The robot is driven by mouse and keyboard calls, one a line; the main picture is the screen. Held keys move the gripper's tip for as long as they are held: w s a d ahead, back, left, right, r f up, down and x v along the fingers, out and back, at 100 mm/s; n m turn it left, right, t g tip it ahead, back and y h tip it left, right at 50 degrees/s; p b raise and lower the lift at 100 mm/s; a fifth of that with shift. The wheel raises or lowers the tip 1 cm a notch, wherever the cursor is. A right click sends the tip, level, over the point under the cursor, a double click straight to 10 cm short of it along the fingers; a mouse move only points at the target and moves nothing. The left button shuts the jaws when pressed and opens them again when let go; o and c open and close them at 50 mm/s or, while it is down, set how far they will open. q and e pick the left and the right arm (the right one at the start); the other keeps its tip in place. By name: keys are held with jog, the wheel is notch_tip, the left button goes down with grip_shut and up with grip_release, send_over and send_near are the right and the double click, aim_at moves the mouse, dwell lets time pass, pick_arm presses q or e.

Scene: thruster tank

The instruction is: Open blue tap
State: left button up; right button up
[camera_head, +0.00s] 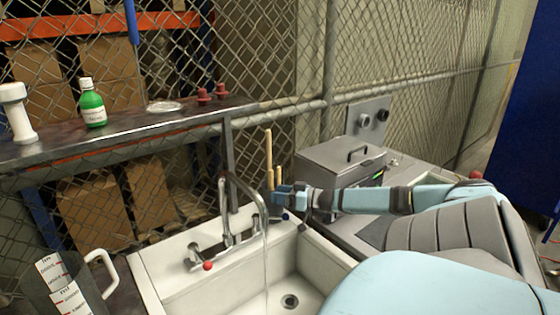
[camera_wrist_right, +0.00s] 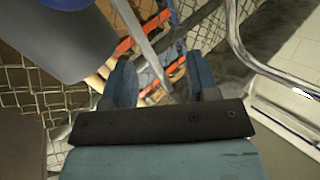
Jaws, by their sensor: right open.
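The chrome faucet (camera_head: 228,205) stands at the back of the white sink (camera_head: 165,275), and a thin stream of water falls from its spout. A red-tipped tap (camera_head: 208,266) is at its left. A small dark blue knob (camera_head: 286,216), apparently the blue tap, is at its right, just below my right gripper (camera_head: 274,196). My right gripper points left beside the spout. In the right wrist view its jaws (camera_wrist_right: 161,83) are apart with nothing clearly held between them. A blue rounded thing (camera_wrist_right: 66,4) shows at the top left there; I cannot tell whether it is the tap. My left gripper is out of view.
A metal shelf (camera_head: 150,127) with a green bottle (camera_head: 92,108) runs along the chain-link fence behind. A jug (camera_head: 65,285) stands left of the sink. A lidded grey metal box (camera_head: 340,158) stands on the right, behind my right arm.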

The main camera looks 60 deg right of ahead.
notch_tip(320, 180, up, 11)
jog(key=p, duration=0.2)
jog(key=shift+r+p, duration=0.15)
jog(key=shift+p, duration=0.25)
jog(key=shift+c, duration=0.2)
